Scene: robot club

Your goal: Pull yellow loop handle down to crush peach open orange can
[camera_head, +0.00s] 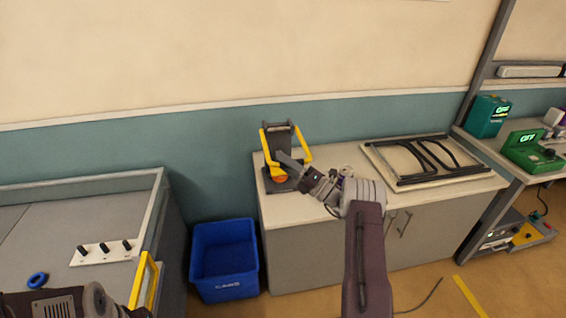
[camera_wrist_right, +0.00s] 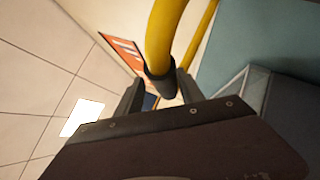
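In the head view the can crusher (camera_head: 283,128) stands on the white-topped cabinet against the wall, with a dark base. Its yellow loop handle (camera_head: 265,145) is raised, one bar on each side. The orange can (camera_head: 279,177) sits low between the bars; my right gripper hides part of it, and its opening cannot be made out. My right gripper (camera_head: 284,158) reaches in from the right. In the right wrist view the yellow handle (camera_wrist_right: 163,38) and its dark end lie between my right fingers (camera_wrist_right: 160,92), with gaps beside it. My left gripper is out of view; only its arm shows.
A dark folded frame (camera_head: 425,160) lies on the cabinet top (camera_head: 340,150) to the right. A blue bin (camera_head: 224,262) stands on the floor left of the cabinet. A grey bench (camera_head: 60,225) is at the left. Green devices (camera_head: 530,150) stand on the right bench.

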